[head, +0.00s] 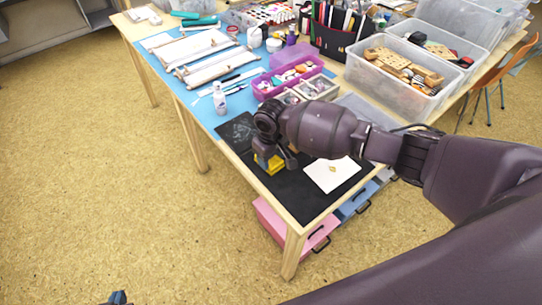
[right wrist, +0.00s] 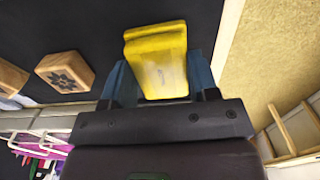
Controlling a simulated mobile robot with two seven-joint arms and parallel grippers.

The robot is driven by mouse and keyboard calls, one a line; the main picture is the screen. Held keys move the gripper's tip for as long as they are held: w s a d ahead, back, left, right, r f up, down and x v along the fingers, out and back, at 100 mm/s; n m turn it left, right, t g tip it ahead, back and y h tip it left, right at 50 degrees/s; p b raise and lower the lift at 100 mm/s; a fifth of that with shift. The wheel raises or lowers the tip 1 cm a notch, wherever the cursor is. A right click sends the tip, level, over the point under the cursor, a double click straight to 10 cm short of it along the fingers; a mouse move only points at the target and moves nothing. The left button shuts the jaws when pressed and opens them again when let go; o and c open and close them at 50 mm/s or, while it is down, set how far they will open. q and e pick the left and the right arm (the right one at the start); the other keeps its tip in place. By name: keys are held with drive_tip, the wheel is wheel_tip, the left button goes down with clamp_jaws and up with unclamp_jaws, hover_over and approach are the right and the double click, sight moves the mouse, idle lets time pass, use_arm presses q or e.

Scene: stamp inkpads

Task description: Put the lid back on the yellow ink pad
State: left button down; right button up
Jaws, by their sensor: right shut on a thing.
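In the right wrist view a yellow block (right wrist: 160,62), the yellow ink pad's lid or the pad with it, sits between the blue fingers of my right gripper (right wrist: 158,78), which is shut on it. A second yellow edge shows at its far side; I cannot tell whether lid and pad are apart or touching. In the head view the yellow piece (head: 268,163) is partly hidden under my right gripper (head: 275,153), low over the black mat (head: 293,192). My left gripper (head: 117,297) barely shows at the bottom left edge; its jaws cannot be judged.
A wooden stamp block (right wrist: 65,72) with a dark flower pattern lies beside the gripper. A white card (head: 332,174) lies on the mat to the right. A white bottle (head: 219,98), purple tray (head: 287,75) and clear bins stand further back. The table's front edge is close.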

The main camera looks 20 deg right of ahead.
idle(0.8)
drive_tip(key=o, duration=1.3)
